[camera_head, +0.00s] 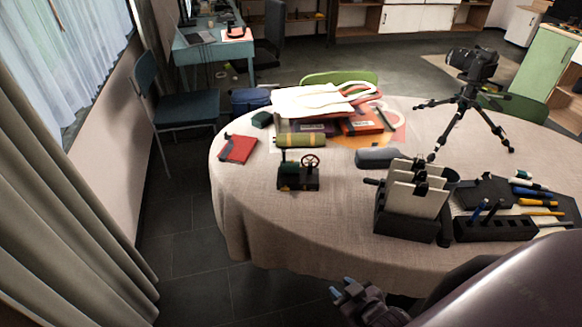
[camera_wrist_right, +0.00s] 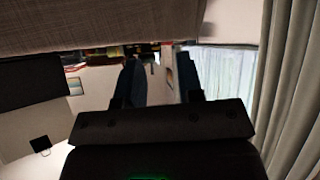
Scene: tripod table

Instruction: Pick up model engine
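The model engine (camera_head: 298,174), a small dark machine with a green cylinder and a red flywheel, stands upright on the near left part of the round table (camera_head: 262,225). My right gripper (camera_head: 342,287) is below the table's near edge in the head view, well apart from the engine. In the right wrist view its two dark blue fingers (camera_wrist_right: 160,76) stand apart with nothing between them. The engine cannot be made out in that view. My left gripper is not in view.
A black holder with upright cards (camera_head: 410,205) stands right of the engine, beside a pen organizer (camera_head: 495,228). A camera tripod (camera_head: 465,105), a stack of books (camera_head: 330,125) and a red notebook (camera_head: 238,149) are farther back. The cloth in front of the engine is clear.

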